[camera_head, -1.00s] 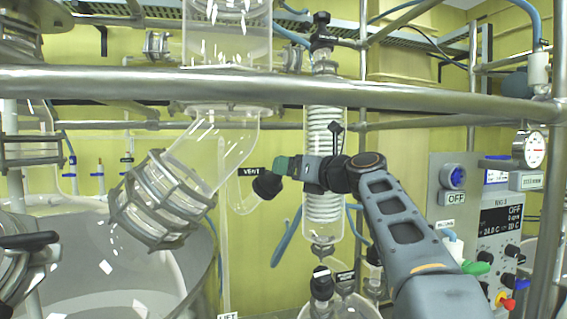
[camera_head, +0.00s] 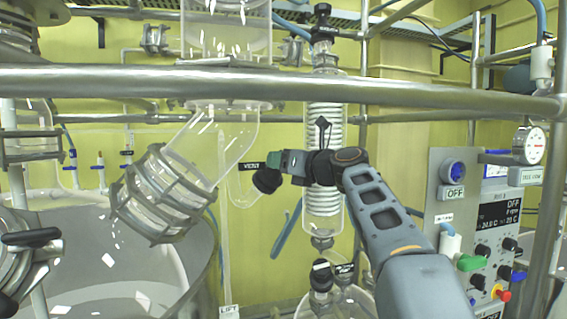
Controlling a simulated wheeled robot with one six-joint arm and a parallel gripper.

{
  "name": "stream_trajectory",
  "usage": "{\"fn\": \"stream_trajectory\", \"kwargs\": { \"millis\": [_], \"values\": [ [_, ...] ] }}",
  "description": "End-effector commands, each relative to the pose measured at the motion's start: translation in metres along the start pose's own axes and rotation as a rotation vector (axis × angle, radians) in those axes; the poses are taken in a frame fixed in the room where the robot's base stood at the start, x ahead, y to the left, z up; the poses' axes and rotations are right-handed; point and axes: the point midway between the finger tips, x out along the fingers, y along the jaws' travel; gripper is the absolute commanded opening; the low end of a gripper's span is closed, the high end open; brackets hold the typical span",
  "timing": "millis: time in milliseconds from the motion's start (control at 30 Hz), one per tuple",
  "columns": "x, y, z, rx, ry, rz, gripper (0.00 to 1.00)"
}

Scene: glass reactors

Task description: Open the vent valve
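The vent valve shows as a black knob (camera_head: 267,181) on a glass side tube, just under the black VENT label (camera_head: 251,166). My gripper (camera_head: 277,159) reaches in from the right, in front of the coiled glass condenser. Its green tip is right above and beside the knob and overlaps its upper edge in the picture. I cannot tell whether it touches the knob. The fingers are seen from the side, so their opening is hidden.
A steel rail (camera_head: 300,83) crosses above my arm. The coiled condenser (camera_head: 323,205) stands behind my gripper. An angled glass pipe with a clamped flange (camera_head: 160,195) is to the left. A control panel (camera_head: 497,225) with a gauge (camera_head: 529,145) is at right.

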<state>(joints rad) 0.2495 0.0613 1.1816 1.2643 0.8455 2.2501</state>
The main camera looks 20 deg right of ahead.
Motion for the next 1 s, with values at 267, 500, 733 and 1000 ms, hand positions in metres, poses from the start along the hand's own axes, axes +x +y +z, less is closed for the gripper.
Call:
{"fn": "stream_trajectory", "kwargs": {
  "millis": [267,500,733,1000],
  "values": [
    [-0.0001,-0.0002,0.0001,-0.001,0.000,0.000,0.29],
    [-0.0002,-0.0007,0.0006,-0.034,-0.001,0.036,0.29],
    [-0.0001,-0.0011,0.0018,-0.142,0.000,0.151,0.29],
    [0.0002,-0.0005,0.0030,-0.318,0.000,0.338,0.29]
  ]
}}
